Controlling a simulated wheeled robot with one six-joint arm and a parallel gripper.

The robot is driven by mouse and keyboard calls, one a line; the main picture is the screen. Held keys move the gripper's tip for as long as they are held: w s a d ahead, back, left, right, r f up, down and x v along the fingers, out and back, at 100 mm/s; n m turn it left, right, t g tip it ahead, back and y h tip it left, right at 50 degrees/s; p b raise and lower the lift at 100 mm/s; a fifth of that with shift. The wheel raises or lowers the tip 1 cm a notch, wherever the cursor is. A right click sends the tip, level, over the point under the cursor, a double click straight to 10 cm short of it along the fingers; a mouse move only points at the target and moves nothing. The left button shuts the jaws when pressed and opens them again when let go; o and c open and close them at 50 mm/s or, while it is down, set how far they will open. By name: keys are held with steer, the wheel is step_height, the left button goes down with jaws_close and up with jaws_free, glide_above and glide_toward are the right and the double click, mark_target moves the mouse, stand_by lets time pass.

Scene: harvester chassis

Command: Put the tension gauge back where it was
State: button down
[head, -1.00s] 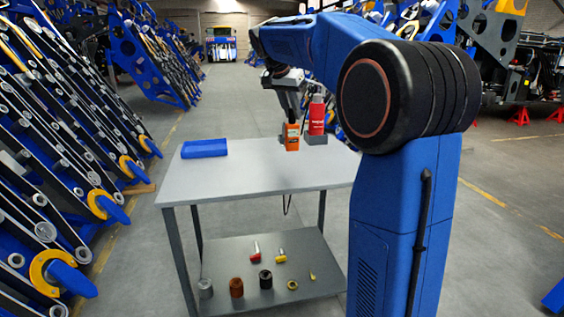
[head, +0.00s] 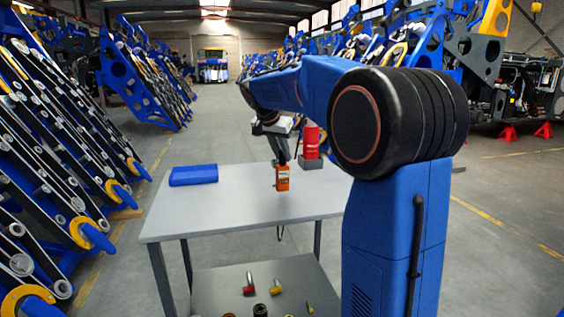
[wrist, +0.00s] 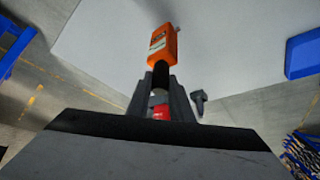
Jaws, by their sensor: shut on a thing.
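The tension gauge appears to be the orange device with a pale label (head: 283,180). It also shows in the wrist view (wrist: 163,45), with a dark neck running down between the fingers. My gripper (head: 282,162) is shut on its upper end, and the gauge hangs roughly upright over the right half of the grey table (head: 225,215). I cannot tell whether its lower end touches the tabletop. In the wrist view my gripper (wrist: 158,92) closes around the neck, and a small red patch shows between the finger bases.
A red canister (head: 311,143) on a grey block (head: 311,163) stands just right of the gauge. The lower shelf (head: 215,285) holds several small parts. The table's middle and front left are clear.

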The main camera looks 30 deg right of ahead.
steer(key=shift+f, duration=1.45)
steer(key=c, duration=1.6)
jaws_free()
steer(key=v, duration=1.1)
steer(key=s+a+f+n+y, duration=0.1)
steer(key=s+a+f+n, duration=0.25)
steer(key=s, duration=0.55)
steer(key=s+a+f+n+y, duration=0.1)
steer(key=s+a+f+n, duration=0.2)
steer(key=s+f, duration=0.4)
steer(key=s+a+f+n+t+y, duration=0.1)
steer(key=s+a+f+n, duration=0.1)
steer(key=s+a+f, duration=0.2)
steer(key=s+a+f+n+y, duration=0.2)
steer(key=s+f, duration=0.9)
steer(key=s, duration=0.6)
steer(key=shift+s+a+f+n+t, duration=0.1)
steer(key=shift+a+n+t, duration=0.3)
steer(key=shift+a+n, duration=0.35)
